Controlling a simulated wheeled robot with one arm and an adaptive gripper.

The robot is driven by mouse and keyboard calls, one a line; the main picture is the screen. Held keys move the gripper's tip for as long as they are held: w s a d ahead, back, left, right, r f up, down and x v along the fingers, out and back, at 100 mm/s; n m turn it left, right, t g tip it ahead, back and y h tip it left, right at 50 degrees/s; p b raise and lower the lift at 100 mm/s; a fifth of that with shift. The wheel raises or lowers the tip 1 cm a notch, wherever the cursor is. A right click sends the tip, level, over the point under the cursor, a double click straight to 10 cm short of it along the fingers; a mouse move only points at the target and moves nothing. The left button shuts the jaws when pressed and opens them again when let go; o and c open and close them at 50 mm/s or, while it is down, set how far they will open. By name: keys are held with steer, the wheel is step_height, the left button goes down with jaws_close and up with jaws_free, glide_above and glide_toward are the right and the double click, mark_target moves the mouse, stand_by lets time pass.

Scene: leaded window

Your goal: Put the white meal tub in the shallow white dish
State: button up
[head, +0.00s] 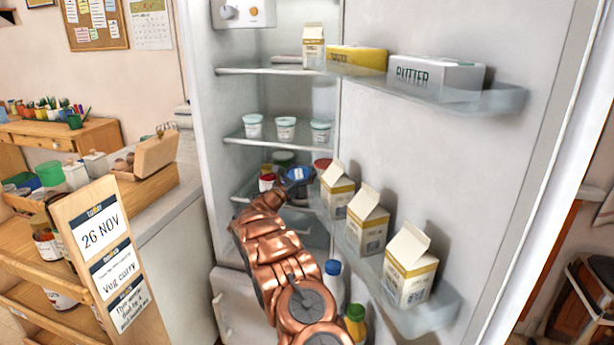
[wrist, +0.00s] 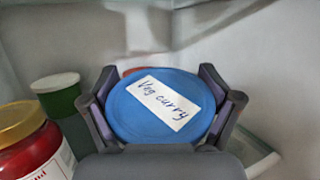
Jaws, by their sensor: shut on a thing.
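The meal tub (wrist: 158,128) shows in the wrist view as a round blue lid with a white label reading "Veg curry"; its sides are hidden. My gripper (wrist: 158,100) is shut on it, with dark fingers on both sides of the lid. In the head view the blue lid (head: 298,174) is inside the open fridge, at the lower shelf, and my copper arm reaches in to it. I cannot tell whether the tub touches the shelf. I cannot make out a shallow white dish in either view.
Several cartons (head: 367,218) line the door shelf right of my arm. White pots (head: 286,129) stand on the shelf above. A wooden rack (head: 90,250) stands left.

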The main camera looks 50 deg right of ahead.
steer(key=shift+d+f, duration=0.15)
steer(key=shift+f, duration=0.35)
steer(key=shift+w+d+r+y+p, duration=0.15)
steer(key=shift+d+y+p, duration=0.25)
steer(key=shift+y+p, duration=0.35)
steer(key=shift+d+r+y+p, duration=0.15)
steer(key=shift+d+y+p, duration=0.35)
steer(key=shift+y, duration=0.35)
steer(key=shift+f, duration=1)
steer(key=shift+f, duration=0.1)
steer(key=o, duration=1.3)
